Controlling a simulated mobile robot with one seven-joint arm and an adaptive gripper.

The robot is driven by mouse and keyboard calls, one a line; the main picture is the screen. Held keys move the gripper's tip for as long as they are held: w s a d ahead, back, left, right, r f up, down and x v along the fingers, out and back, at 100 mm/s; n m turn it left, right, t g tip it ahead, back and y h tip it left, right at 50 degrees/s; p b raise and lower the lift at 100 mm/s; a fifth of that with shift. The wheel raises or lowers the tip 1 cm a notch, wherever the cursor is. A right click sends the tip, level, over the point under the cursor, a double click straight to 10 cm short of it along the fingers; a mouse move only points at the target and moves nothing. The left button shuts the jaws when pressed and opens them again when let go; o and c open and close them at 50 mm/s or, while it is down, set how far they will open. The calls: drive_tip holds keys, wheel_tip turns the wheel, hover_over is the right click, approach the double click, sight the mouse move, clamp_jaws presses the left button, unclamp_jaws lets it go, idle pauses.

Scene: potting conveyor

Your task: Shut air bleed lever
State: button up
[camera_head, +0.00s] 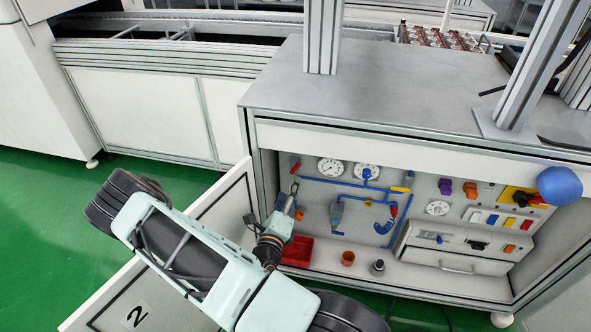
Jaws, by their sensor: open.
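The cabinet's back panel (320,205) carries blue pipework (335,184) with several levers. A small red-handled lever (295,168) sits at the upper left end of the pipework. A yellow lever (400,189) sits further right, and a red and blue curved fitting (392,212) hangs below it. I cannot tell from labels which one is the air bleed lever. My gripper (292,190) reaches up inside the cabinet's left side, just below the red-handled lever. It is open, and its fingers are small in view. I cannot tell whether they touch the lever.
An open door (225,210) stands left of my arm. On the cabinet floor are a red bin (298,251), an orange cup (348,258) and a dark cup (377,267). Gauges (330,168) hang above, and a drawer box (455,250) is at right. A blue ball (560,186) is at the cabinet's right.

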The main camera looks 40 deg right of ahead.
sight(296, 170)
drive_tip(key=b+x, duration=0.2)
drive_tip(key=x, duration=0.8)
drive_tip(key=shift+d+b, duration=0.1)
drive_tip(key=shift+b, duration=0.2)
drive_tip(key=shift+c, duration=0.5)
drive_tip(key=c, duration=1.1)
